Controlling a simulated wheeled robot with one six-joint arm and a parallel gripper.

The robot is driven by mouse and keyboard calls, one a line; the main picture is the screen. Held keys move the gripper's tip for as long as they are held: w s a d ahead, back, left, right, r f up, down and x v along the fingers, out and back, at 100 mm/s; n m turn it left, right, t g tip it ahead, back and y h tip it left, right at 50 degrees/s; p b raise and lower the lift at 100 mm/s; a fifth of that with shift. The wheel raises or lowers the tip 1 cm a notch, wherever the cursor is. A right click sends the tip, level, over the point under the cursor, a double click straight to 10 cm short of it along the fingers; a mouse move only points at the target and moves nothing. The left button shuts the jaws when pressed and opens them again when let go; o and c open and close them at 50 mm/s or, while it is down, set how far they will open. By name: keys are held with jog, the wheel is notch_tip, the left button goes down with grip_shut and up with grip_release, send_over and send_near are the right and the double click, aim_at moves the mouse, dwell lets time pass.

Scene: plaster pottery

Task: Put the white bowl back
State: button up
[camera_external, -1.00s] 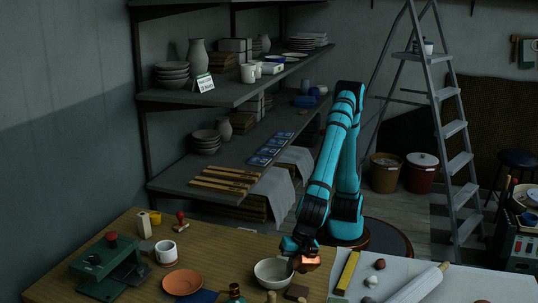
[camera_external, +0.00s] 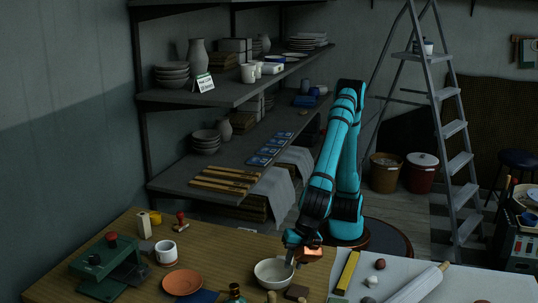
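The white bowl (camera_external: 272,273) stands upright on the wooden table, near its front right part. My gripper (camera_external: 291,259) is right above the bowl's right rim, pointing down. A finger reaches close to the rim; I cannot tell whether it touches. The fingers are small and dark here, so whether they are open or shut on the rim is unclear.
Stacked bowls (camera_external: 206,141) stand on the lower shelf (camera_external: 190,187). A yellow bar (camera_external: 347,272) lies right.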

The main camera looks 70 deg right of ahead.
jog(key=v, duration=0.8)
jog(key=shift+r, duration=0.25)
jog(key=shift+o, duration=0.7)
jog(key=shift+s+d+r, duration=0.1)
jog(key=shift+r, duration=0.25)
jog(key=w+d+r+n+g+y, duration=0.3)
jog(key=w+d+n+g, duration=0.2)
jog(key=w+d, duration=0.25)
send_near(288, 273)
jog(key=shift+a+f+n, duration=0.1)
jog(key=shift+f+n, duration=0.3)
jog(key=shift+f, duration=0.5)
jog(key=shift+x, duration=2.6)
jog(key=shift+s+a+r, duration=0.15)
jog(key=shift+a, duration=0.05)
jog(key=shift+c, duration=0.2)
